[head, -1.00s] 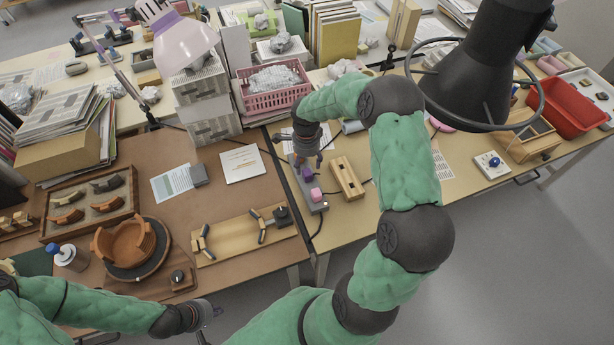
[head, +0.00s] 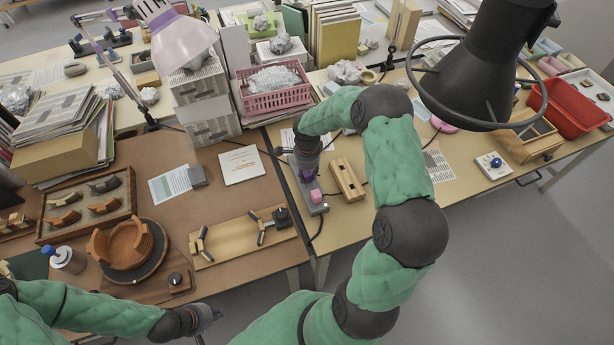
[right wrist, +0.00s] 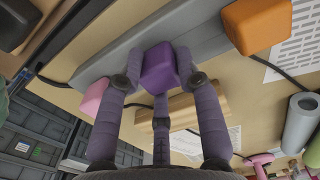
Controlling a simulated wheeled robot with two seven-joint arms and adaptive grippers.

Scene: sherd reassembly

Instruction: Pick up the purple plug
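The purple plug (right wrist: 158,68) sits on the grey power strip (right wrist: 105,64) in the right wrist view. My right gripper (right wrist: 159,72) has its three fingers around the plug, with the tips against its sides. In the head view my right gripper (head: 306,168) is low over the strip (head: 318,208) and hides most of the plug. A pink plug (head: 316,196) is beside it on the strip, and an orange one (right wrist: 257,24) shows in the wrist view. My left gripper (head: 207,314) is at the lower left, off the table's front edge; its fingers are too small to read.
A wooden block (head: 347,179) lies just right of the strip. A pink basket (head: 275,88) with crumpled paper stands behind. A wooden board with tools (head: 240,236) lies to the left. A dark lamp (head: 480,75) and a red bin (head: 570,108) are at the right.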

